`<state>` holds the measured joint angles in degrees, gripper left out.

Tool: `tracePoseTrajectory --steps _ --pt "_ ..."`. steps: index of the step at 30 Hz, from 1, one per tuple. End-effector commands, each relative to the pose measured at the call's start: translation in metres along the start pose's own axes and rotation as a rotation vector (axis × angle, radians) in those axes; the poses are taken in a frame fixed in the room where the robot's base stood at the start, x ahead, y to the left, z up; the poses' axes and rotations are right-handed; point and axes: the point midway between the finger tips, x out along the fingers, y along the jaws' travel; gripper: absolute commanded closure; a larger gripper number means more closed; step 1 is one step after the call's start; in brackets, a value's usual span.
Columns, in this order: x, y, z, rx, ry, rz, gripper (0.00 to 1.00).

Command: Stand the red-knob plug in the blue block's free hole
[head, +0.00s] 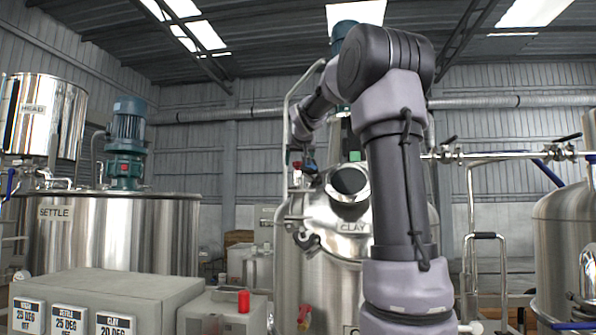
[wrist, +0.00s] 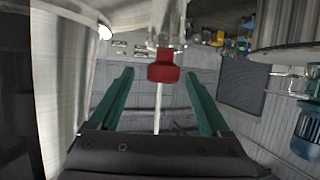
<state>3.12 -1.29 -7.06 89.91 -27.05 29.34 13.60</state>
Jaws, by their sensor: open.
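In the wrist view my gripper (wrist: 159,74) is open, its two green fingers apart with nothing clamped between them. A red knob (wrist: 163,72) shows between and just beyond the fingertips, with a pale shiny part behind it. I take it for the plug's knob; how the plug is seated is hidden. In the head view my gripper end (head: 308,158) is small and partly unclear, beside the top of the CLAY tank (head: 330,225). A small red spot (head: 297,166) shows next to it. I cannot make out the blue block or its free hole for certain.
The SETTLE tank (head: 120,235) with its blue-green motor (head: 127,140) stands at left. A grey control box (head: 110,285) is in front. A smaller box bears a red button (head: 243,301). A pipe frame (head: 286,120) rises near my gripper. Another tank (head: 565,250) stands at right.

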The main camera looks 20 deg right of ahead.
Motion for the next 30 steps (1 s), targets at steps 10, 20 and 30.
tracePoseTrajectory --steps 10,20,30 --pt "0.038 -0.002 0.002 0.0 -0.001 0.0 0.19" --pt "0.038 -0.002 0.002 0.0 -0.001 0.0 0.73" --pt "0.038 -0.002 0.001 0.001 0.0 0.0 1.0"
